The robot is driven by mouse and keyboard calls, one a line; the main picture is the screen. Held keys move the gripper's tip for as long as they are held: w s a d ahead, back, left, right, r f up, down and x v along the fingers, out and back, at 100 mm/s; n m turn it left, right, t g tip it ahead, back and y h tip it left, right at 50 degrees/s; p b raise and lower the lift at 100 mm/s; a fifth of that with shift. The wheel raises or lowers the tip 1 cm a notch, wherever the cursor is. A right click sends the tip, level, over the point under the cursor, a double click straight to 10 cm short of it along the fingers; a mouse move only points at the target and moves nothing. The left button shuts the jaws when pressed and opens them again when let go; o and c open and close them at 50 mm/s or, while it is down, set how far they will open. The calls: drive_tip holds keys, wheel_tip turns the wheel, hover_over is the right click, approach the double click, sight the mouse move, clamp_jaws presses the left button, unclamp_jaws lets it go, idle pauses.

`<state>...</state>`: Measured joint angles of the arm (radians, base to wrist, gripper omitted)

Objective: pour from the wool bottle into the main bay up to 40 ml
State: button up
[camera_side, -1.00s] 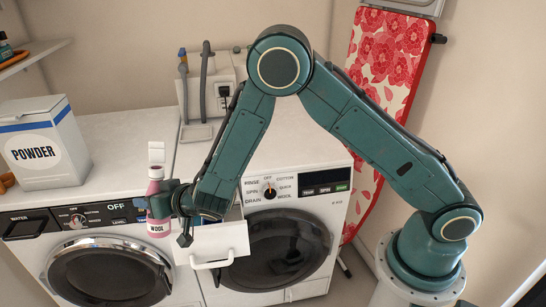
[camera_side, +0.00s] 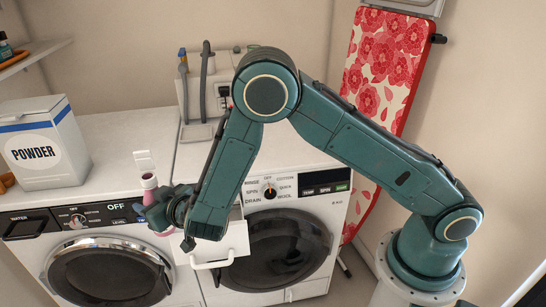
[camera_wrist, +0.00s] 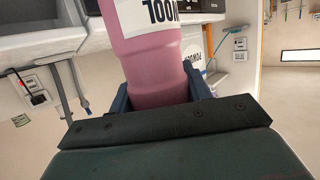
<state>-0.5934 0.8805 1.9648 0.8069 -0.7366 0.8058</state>
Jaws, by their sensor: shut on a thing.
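The wool bottle (camera_side: 150,183) is pink with a white label. My gripper (camera_side: 160,212) is shut around it, in front of the left washer and left of the open drawer. Its neck leans slightly left, and a white piece (camera_side: 144,160) shows at its top. In the wrist view the bottle (camera_wrist: 158,75) sits between the fingers, its WOOL label upside down in the picture. The white drawer (camera_side: 235,240) of the right washer is pulled out. My arm covers much of it, so the main bay and any liquid in it are hidden.
A powder box (camera_side: 45,145) stands on the left washer (camera_side: 107,270). Hoses and a socket (camera_side: 222,90) are on the back wall. A flowered ironing board (camera_side: 380,75) leans at the right.

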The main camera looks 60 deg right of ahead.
sight(146, 180)
drive_tip(key=shift+r, duration=3.05)
drive_tip(key=shift+d, duration=0.15)
